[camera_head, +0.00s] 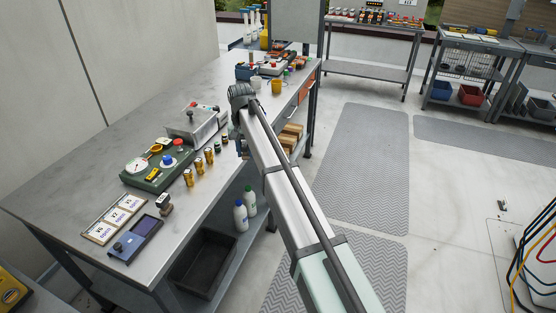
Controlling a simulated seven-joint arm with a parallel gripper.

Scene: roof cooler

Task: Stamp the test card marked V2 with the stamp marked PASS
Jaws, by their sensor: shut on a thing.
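A board with several white cards (115,219) lies at the table's front left. The labels are small; the middle card seems to read V2. A small dark-handled stamp (165,204) stands on the table to the right of the cards; its marking is too small to read. My gripper (243,149) is at the table's right edge, well right of and beyond the cards, largely hidden by my own arm. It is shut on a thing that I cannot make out. I cannot tell which stamp is PASS.
A blue-grey device (136,239) lies beside the cards. A green control box (158,166), a metal box (192,122) and several brass cylinders (198,170) stand between cards and gripper. Bare tabletop (85,175) lies left. Bottles (241,215) and a black bin (203,262) are below.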

